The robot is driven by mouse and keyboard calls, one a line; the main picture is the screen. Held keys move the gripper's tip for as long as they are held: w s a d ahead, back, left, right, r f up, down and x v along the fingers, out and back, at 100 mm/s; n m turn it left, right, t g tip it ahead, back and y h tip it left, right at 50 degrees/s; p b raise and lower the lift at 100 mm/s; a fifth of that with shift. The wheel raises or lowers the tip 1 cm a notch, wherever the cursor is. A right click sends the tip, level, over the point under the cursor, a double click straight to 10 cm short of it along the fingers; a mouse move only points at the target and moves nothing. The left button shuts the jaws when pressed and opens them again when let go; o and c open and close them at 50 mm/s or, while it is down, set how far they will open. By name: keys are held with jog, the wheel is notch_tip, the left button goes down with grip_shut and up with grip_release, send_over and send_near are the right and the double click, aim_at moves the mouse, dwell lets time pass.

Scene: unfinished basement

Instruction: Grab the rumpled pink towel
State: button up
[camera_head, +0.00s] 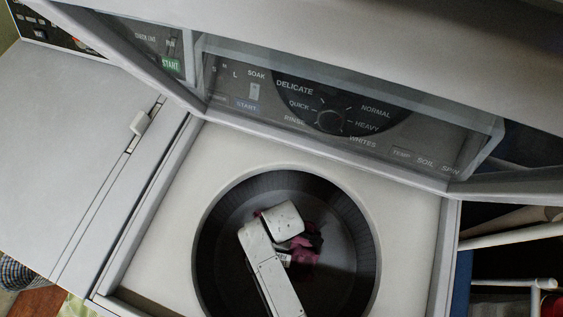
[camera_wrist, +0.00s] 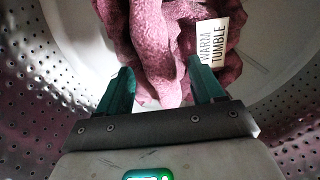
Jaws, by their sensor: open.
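The rumpled pink towel (camera_head: 304,256) lies in the washer's drum, partly hidden by my arm in the head view. In the wrist view the pink towel (camera_wrist: 158,45) fills the upper middle, with a white tag reading "WARM TUMBLE" (camera_wrist: 213,41) on its right. My gripper (camera_wrist: 164,88) has its two green fingers apart, with a hanging fold of the towel between them. The fingers are not closed on it. In the head view the fingers are hidden under my wrist.
The perforated drum wall (camera_wrist: 45,70) curves around my gripper. The raised lid (camera_head: 400,90) stands behind the opening, before the control panel. A second white machine (camera_head: 75,130) is on the left, and white pipes (camera_head: 510,236) are on the right.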

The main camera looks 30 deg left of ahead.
jog(key=shift+f, duration=0.4)
jog(key=shift+f, duration=0.25)
dwell(0.3)
jog(key=shift+c, duration=0.3)
grip_shut()
dwell(0.3)
